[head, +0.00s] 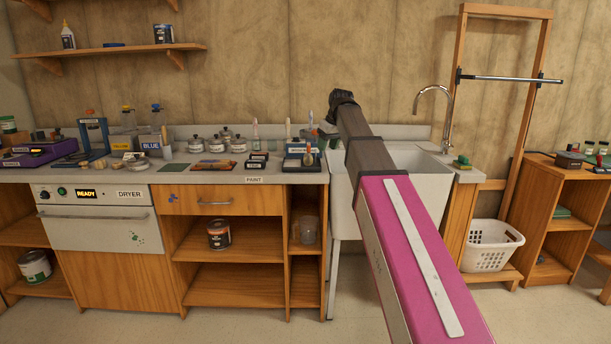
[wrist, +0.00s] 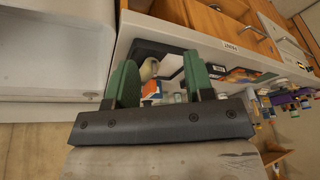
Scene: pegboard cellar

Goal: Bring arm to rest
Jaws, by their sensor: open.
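My arm (head: 410,245), pink and white with a dark grey far section, reaches forward from the lower right across the front of the sink. Its dark far end (head: 342,98) is raised in front of the wall, above the counter's back edge. In the head view I cannot make out the fingers. In the wrist view my gripper (wrist: 160,80) shows two green fingers spread apart with nothing held between them. Small bottles and boxes on the counter show beyond and between the fingers, and I cannot tell how near they are.
The white sink (head: 432,195) with a curved tap (head: 434,92) lies under and beside my arm. The counter (head: 230,178) to the left is crowded with jars, bottles and small boxes. A wooden frame (head: 533,100) with a metal bar stands right. A white basket (head: 490,246) sits low.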

